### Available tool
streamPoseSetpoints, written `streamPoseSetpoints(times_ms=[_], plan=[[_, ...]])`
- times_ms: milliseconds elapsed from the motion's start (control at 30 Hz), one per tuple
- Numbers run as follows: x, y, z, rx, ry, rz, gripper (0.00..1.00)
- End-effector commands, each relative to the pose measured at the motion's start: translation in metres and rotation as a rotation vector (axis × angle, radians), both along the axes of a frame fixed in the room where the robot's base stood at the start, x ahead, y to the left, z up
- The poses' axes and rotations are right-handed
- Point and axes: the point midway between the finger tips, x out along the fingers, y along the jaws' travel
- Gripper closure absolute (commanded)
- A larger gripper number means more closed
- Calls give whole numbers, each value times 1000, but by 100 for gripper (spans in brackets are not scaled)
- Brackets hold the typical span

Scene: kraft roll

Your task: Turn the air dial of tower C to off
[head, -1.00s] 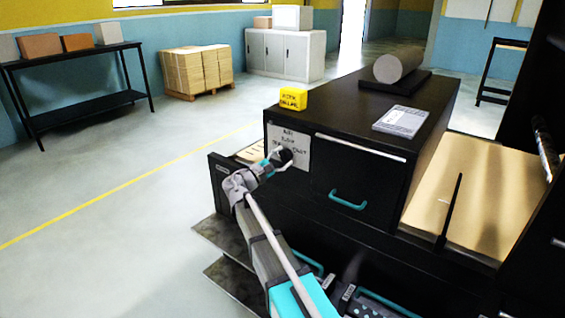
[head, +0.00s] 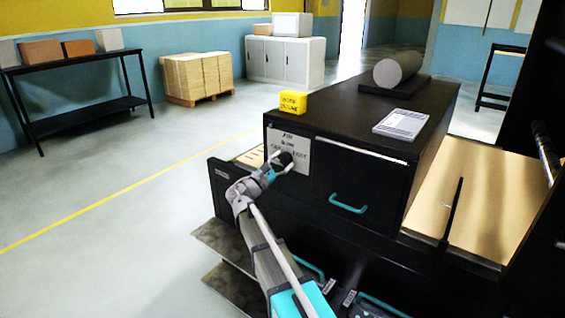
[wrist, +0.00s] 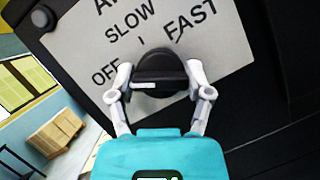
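The air dial (wrist: 160,67) is a round black knob with a raised bar and a white mark, on a pale label plate (wrist: 83,45) lettered SLOW, OFF and FAST. The white mark is at the bar's left end in the wrist view, on the side of OFF, a little below that word. My gripper (wrist: 161,82) has one finger at each end of the bar and looks shut on it. In the head view, the dial (head: 285,159) is on the left of the black cabinet's front, with my gripper (head: 279,163) at it.
The black cabinet (head: 335,120) carries a yellow block (head: 293,104), a grey roll (head: 397,67) and a grey pad (head: 401,123). A drawer front with a teal handle (head: 348,204) is right of the dial. Open floor (head: 130,160) lies to the left.

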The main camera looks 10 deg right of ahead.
Motion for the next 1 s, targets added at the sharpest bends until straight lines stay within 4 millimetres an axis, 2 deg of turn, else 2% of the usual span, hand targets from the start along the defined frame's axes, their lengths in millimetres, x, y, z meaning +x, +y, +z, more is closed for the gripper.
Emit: streamPoseSetpoints(times_ms=[33,133,167,733,1000], plan=[[1,0,0,0,0,0,23],[0,0,0,0,0,0,4],[0,0,0,0,0,0,1],[0,0,0,15,-15,0,1],[1,1,2,94,-101,1,1]])
